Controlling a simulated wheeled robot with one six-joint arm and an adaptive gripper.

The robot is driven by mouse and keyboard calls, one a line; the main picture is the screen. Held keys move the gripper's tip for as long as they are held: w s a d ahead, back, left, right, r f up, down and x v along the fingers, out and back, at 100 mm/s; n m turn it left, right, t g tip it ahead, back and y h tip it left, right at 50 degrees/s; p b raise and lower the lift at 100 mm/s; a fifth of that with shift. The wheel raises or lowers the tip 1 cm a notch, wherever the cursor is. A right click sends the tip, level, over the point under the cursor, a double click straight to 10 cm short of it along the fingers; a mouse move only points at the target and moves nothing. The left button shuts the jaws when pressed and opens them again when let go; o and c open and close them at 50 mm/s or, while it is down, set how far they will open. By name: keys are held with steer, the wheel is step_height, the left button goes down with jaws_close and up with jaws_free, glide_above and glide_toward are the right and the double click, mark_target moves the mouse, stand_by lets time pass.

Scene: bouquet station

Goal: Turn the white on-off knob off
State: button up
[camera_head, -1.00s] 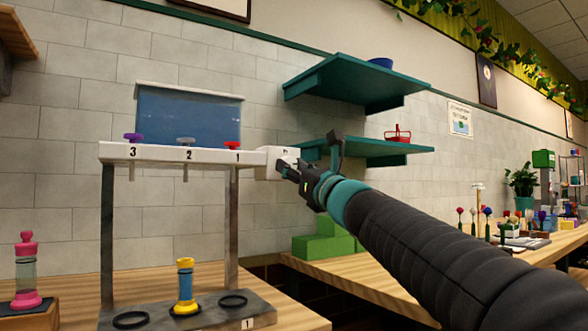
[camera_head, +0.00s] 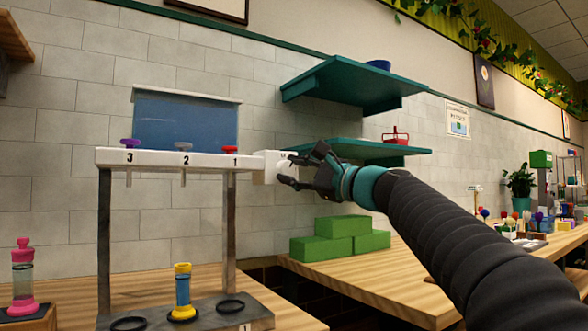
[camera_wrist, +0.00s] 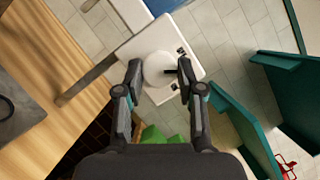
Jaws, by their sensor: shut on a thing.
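The fingers mostly hide the knob there.
The dispenser bar (camera_head: 200,161) carries purple, grey and red valves beside the box. A yellow-and-blue vase (camera_head: 182,290) stands on the base below. Teal shelves (camera_head: 350,90) are above and behind my gripper. Green blocks (camera_head: 345,237) lie on the counter below.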

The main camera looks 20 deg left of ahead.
steer(key=n+g+h, duration=0.1)
steer(key=n, duration=0.5)
steer(key=shift+r+n+g+h, duration=0.15)
steer(key=shift+n+g+h, duration=0.25)
stand_by(0.3)
steer(key=o, duration=1.1)
steer(key=shift+o, duration=0.2)
steer(key=v, duration=1.2)
steer(key=shift+r, duration=0.1)
